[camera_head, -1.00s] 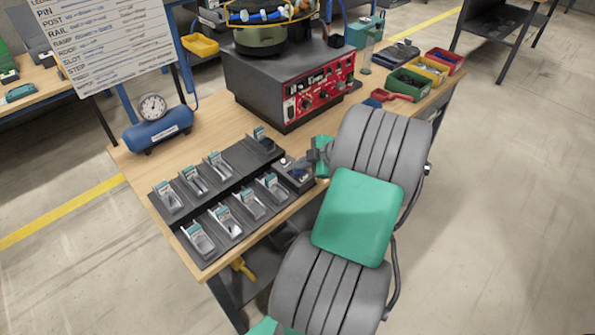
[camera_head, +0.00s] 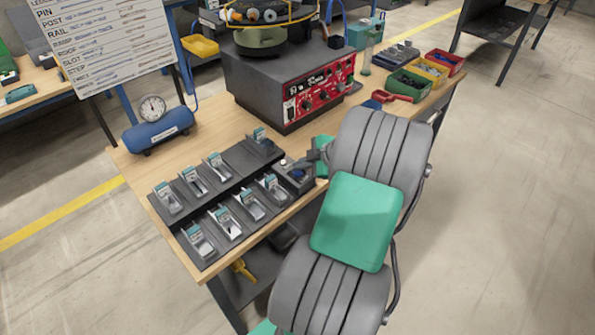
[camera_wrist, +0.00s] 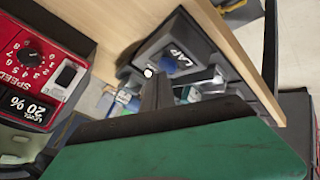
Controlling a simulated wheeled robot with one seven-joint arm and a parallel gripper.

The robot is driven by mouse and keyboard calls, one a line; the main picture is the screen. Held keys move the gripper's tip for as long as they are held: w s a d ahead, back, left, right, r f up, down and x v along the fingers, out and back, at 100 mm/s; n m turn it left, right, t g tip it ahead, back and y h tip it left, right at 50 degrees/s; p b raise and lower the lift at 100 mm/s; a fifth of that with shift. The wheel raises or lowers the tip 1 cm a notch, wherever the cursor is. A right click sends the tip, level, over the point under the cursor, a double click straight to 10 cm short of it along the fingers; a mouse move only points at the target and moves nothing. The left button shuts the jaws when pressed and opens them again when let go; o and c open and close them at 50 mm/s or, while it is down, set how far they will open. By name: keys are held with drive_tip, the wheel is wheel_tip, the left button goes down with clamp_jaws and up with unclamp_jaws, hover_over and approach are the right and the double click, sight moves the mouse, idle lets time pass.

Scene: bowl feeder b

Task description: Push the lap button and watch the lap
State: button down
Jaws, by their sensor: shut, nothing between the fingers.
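The lap button box (camera_head: 297,180) is a small dark block at the right end of the tray row, near the table's front edge. A blue button shows on its top. In the wrist view the box (camera_wrist: 188,40) carries the label LAP, with a blue patch and a small white round spot beside it. My gripper (camera_head: 313,157) is shut and empty, just behind and right of the box. In the wrist view its dark fingers (camera_wrist: 157,92) overlap the box's near edge and hide part of it. I cannot tell whether they touch it.
Dark trays (camera_head: 232,178) with several labelled slots lie left of the box. The feeder base (camera_head: 268,88) with its red control panel (camera_head: 318,88) stands behind. A blue air tank (camera_head: 158,130) is at left. Coloured bins (camera_head: 408,84) stand at back right.

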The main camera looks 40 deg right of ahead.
sight(300, 173)
drive_tip(key=shift+r, duration=0.45)
drive_tip(key=shift+r+p, duration=1.05)
drive_tip(key=shift+r, duration=1.45)
